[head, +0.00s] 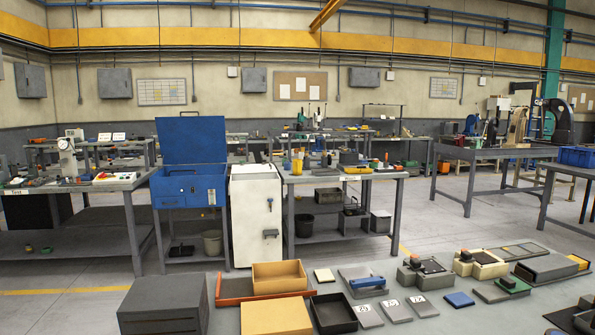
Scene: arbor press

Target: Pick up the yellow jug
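A small yellow upright thing (298,161) stands on the middle workbench, towards its left end, among tools. It is too small to tell whether it is the yellow jug, and no handle or spout can be made out. No other jug shape is clear in the head view. Neither of my grippers is in view.
A grey table (420,325) in front holds boxes, plates and blocks. Behind it stand a white cabinet (256,215), an open blue chest (190,185) and the middle workbench (345,176). Grey floor (455,225) is free to the right of that bench.

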